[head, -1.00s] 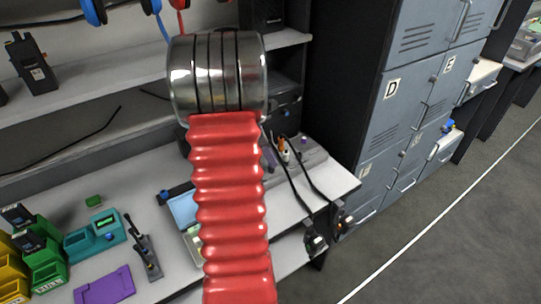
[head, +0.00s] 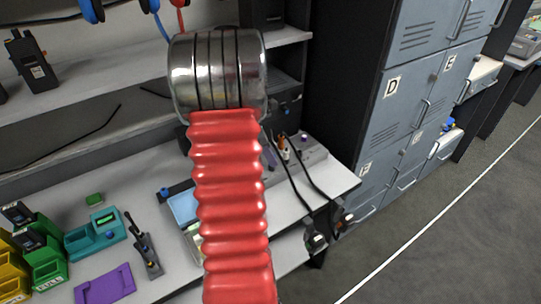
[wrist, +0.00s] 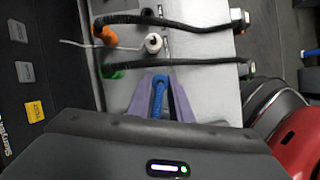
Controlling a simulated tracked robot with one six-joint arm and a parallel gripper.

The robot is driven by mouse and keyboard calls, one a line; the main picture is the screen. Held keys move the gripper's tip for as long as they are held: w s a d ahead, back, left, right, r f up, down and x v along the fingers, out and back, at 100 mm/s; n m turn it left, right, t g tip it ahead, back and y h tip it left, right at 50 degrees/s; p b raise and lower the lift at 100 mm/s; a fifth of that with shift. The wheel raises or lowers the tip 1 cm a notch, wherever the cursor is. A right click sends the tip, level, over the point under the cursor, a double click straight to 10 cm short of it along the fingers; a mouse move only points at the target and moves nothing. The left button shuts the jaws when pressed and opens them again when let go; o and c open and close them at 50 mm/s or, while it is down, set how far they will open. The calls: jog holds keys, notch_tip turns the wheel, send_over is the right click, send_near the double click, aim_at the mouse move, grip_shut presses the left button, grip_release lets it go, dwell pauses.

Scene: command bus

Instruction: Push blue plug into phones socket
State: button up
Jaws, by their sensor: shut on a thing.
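In the wrist view, my gripper (wrist: 160,78) has two purple fingers closed on a blue plug (wrist: 159,100). The blue plug lies between the fingers, pointing up the picture toward a light grey panel (wrist: 195,72). I cannot tell whether its tip is inside a socket; no phones label is readable. An orange plug (wrist: 107,36), a white plug (wrist: 153,43) and a green plug (wrist: 113,72) are at the panel just beyond. In the head view, my red arm hides most of the gripper; the panel with the orange plug (head: 282,143) shows to its right.
Two black cables (wrist: 185,65) run from the panel to the right and hang over the bench edge (head: 335,190). A dark panel with grey and orange buttons (wrist: 34,111) is at left. Lockers (head: 400,110) stand right of the bench. A purple tray (head: 105,286) and coloured boxes lie at front left.

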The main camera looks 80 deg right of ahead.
jog(key=shift+f, duration=0.35)
dwell(0.4)
jog(key=o, duration=0.9)
jog(key=shift+r, duration=0.2)
jog(key=shift+r, duration=3.85)
